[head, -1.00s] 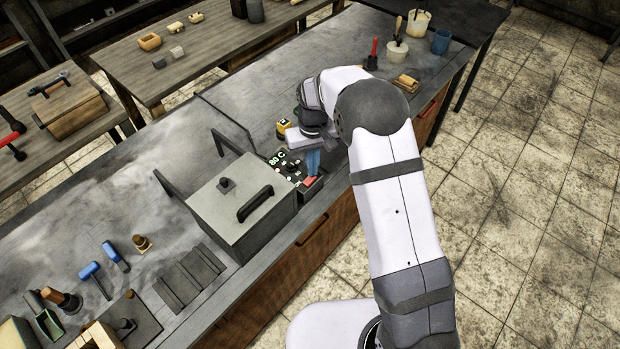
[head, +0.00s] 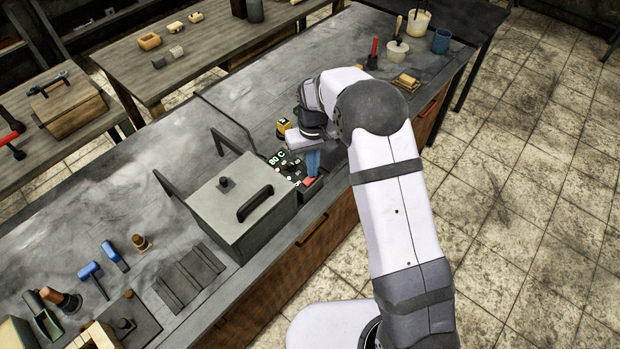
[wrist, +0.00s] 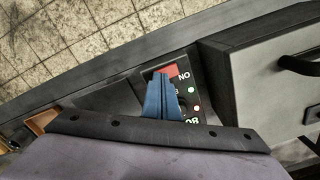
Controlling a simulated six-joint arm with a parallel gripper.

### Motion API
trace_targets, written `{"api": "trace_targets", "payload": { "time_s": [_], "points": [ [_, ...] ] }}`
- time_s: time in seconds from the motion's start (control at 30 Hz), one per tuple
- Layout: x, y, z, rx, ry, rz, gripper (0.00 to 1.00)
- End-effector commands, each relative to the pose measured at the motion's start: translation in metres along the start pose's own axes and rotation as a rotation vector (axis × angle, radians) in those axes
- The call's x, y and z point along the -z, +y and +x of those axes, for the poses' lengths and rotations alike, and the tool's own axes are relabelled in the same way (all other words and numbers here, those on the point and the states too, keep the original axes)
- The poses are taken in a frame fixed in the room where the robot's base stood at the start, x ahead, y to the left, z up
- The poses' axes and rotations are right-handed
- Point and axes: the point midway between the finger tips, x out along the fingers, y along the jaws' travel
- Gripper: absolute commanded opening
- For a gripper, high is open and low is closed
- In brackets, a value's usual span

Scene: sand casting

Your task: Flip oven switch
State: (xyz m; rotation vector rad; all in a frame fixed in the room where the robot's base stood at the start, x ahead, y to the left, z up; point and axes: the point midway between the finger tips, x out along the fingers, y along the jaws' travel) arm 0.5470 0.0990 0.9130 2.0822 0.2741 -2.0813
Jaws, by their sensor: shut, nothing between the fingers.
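The oven (head: 236,204) is a grey box with a dark handle on the workbench, and it also shows at the right of the wrist view (wrist: 270,75). Its control panel (head: 279,160) sits beside it, with a green readout, small lights and a red switch (head: 309,181). In the wrist view the red switch (wrist: 172,71) lies by white "ON" lettering. My gripper (wrist: 158,80) has blue fingers, shut and empty, with the tips right at the red switch. The fingers partly cover the switch and panel, so I cannot tell whether they touch it.
A yellow and black item (head: 284,126) stands on the bench just beyond my gripper. Blue-headed hammers (head: 90,271) and dark bars (head: 190,275) lie left of the oven. Pots and a blue cup (head: 441,41) stand at the far end. The bench middle is largely clear.

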Motion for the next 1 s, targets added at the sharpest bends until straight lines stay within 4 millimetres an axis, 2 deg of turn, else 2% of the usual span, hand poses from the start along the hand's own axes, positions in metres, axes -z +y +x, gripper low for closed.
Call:
{"api": "trace_targets", "payload": {
  "time_s": [0.73,1.0],
  "points": [
    [-0.001,0.000,0.011,0.000,-0.002,0.000,0.00],
    [-0.001,0.000,0.006,0.000,-0.004,0.000,0.00]
  ]
}}
